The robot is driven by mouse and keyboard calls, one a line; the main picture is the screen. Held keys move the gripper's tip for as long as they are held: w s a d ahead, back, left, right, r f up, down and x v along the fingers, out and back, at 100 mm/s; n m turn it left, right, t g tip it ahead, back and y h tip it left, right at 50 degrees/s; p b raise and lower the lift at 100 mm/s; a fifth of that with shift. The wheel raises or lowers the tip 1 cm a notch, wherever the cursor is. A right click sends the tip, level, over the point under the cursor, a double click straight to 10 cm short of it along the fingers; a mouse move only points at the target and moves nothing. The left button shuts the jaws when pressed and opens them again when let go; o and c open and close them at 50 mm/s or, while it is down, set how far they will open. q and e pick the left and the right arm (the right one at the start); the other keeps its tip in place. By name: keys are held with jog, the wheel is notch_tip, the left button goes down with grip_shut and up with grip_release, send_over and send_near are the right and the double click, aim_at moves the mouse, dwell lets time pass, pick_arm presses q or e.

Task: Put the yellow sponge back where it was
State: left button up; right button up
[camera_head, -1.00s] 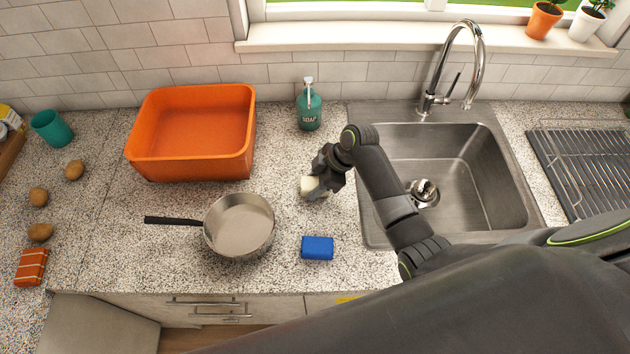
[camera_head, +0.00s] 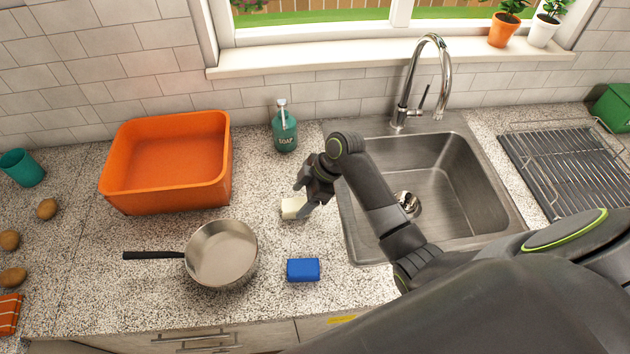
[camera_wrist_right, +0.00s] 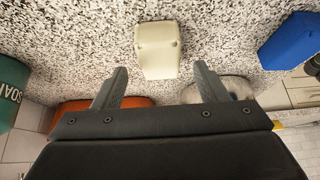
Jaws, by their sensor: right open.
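A pale cream-yellow block (camera_head: 293,207), which looks like the sponge, lies on the speckled counter left of the sink. My right gripper (camera_head: 307,198) is just right of it, low over the counter, and partly covers it in the head view. In the right wrist view the block (camera_wrist_right: 158,50) lies ahead of the spread fingers (camera_wrist_right: 160,75), lined up with the gap between them. The right gripper is open and empty. I cannot tell whether a fingertip touches the block. My left gripper is not in view.
A blue sponge (camera_head: 303,270) and a steel pan (camera_head: 221,254) lie nearer the front edge. An orange basin (camera_head: 168,165) and a soap bottle (camera_head: 284,130) stand behind. The sink (camera_head: 440,185) and a wire rack (camera_head: 565,165) are to the right. Counter around the block is clear.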

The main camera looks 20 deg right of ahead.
jog(key=b+v, duration=0.1)
jog(key=v, duration=0.7)
jog(key=shift+r, duration=0.2)
jog(key=shift+d+f, duration=0.1)
